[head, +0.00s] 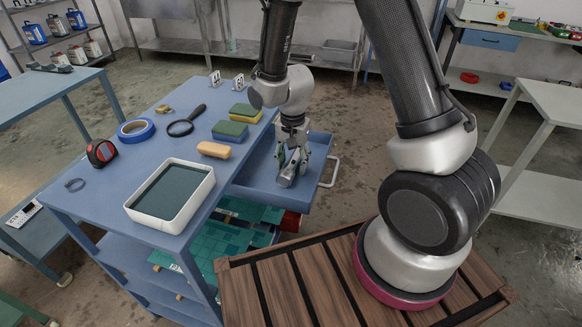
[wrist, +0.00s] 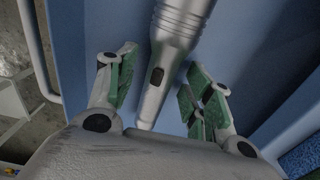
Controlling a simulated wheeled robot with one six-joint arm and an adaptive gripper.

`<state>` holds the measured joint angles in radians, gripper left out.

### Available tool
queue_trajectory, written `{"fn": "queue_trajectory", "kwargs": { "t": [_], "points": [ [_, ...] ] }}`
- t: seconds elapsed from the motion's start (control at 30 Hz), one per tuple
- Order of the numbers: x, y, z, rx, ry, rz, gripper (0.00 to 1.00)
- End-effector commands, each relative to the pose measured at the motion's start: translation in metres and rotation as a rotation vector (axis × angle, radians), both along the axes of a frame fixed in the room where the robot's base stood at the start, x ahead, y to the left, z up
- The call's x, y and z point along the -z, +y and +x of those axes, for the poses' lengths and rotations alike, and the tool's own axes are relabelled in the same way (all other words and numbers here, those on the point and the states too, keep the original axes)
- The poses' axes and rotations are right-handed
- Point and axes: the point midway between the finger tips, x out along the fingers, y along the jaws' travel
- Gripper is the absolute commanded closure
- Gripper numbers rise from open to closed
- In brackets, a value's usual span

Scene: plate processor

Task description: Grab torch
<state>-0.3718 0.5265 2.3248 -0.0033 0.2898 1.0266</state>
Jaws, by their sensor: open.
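The torch (wrist: 173,55) is a silver metal cylinder with a ribbed head and a black button, lying in the open blue drawer (head: 259,182). In the head view the torch (head: 287,178) shows just below my gripper (head: 292,160), which points down into the drawer. In the wrist view my gripper (wrist: 158,92) is open, with one green-padded finger on each side of the torch's handle. A gap shows between each finger and the torch. Whether the fingertips reach the torch's height I cannot tell.
On the blue workbench (head: 105,190) are a white tray (head: 138,213), sponges (head: 230,130), a tan block (head: 214,149), a magnifying glass (head: 182,127), blue tape (head: 136,130) and a tape measure (head: 102,152). The drawer's handle (head: 331,172) sticks out right. Drawer walls stand close around the gripper.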

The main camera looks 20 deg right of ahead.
Motion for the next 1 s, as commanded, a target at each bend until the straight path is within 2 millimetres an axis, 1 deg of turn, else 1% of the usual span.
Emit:
{"fn": "queue_trajectory", "kwargs": {
  "t": [0.03,0.17,0.2,0.27,0.3,0.33,0.57,0.67,0.77,0.9,1.0],
  "points": [
    [0.0,0.0,0.0,0.0,0.0,0.0,0.49],
    [0.0,0.0,0.0,0.0,0.0,0.0,0.72],
    [0.0,0.0,0.0,0.0,0.0,0.0,0.8],
    [0.0,0.0,0.0,0.0,0.0,0.0,0.9],
    [0.0,0.0,0.0,0.0,0.0,0.0,0.98],
    [0.0,0.0,0.0,0.0,0.0,0.0,1.0],
    [-0.001,0.0,0.0,0.0,-0.001,0.001,1.0],
    [-0.009,0.0,0.001,0.0,-0.003,0.001,1.0],
    [-0.026,0.001,0.001,0.0,-0.005,0.002,1.0],
    [-0.057,0.0,0.001,0.0,-0.005,0.002,1.0],
    [-0.077,0.0,0.001,0.0,-0.005,0.003,1.0]
  ]
}}
